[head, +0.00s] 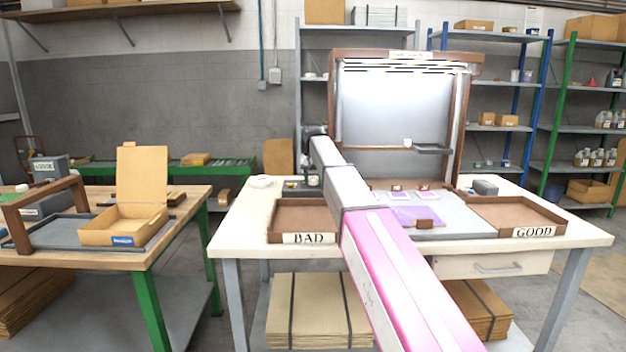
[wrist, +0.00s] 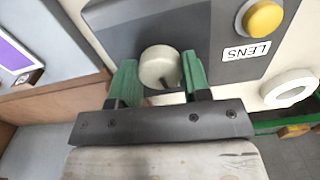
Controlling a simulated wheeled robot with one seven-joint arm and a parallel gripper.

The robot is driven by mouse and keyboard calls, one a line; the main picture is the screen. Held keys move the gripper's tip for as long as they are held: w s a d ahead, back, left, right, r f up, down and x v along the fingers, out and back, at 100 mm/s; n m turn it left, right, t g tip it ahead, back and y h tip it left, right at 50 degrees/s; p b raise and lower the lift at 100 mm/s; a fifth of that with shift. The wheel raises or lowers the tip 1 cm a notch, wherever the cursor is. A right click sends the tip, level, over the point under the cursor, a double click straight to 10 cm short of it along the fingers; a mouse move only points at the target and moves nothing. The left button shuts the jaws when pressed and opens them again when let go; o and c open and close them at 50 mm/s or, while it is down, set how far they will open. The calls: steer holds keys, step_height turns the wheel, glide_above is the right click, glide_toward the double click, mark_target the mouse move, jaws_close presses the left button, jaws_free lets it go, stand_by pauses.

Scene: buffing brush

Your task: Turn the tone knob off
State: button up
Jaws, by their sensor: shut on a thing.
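A round cream knob (wrist: 161,66) with a dark pointer mark sits on a dark grey control box (wrist: 115,17) in the wrist view. No label naming this knob is visible; it is the only knob in this view. My gripper (wrist: 160,72) has one green finger on each side of the knob and is shut on it. In the head view the box (head: 294,189) is small at the back left of the white workbench (head: 240,222). My arm reaches over the bench towards it, and the fingers are not clear there.
A yellow button (wrist: 263,18) above a LENS label (wrist: 246,51) is beside the knob. A white ring (wrist: 290,88) lies on the bench to the right. The BAD tray (head: 300,238) is in front of the box, and the GOOD tray (head: 535,232) is at the right.

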mark_target(313, 179)
steer(key=n, duration=0.4)
steer(key=shift+n, duration=2)
steer(key=o, duration=0.9)
steer(key=shift+d, duration=0.1)
step_height(313, 179, up, 11)
steer(key=shift+f, duration=0.1)
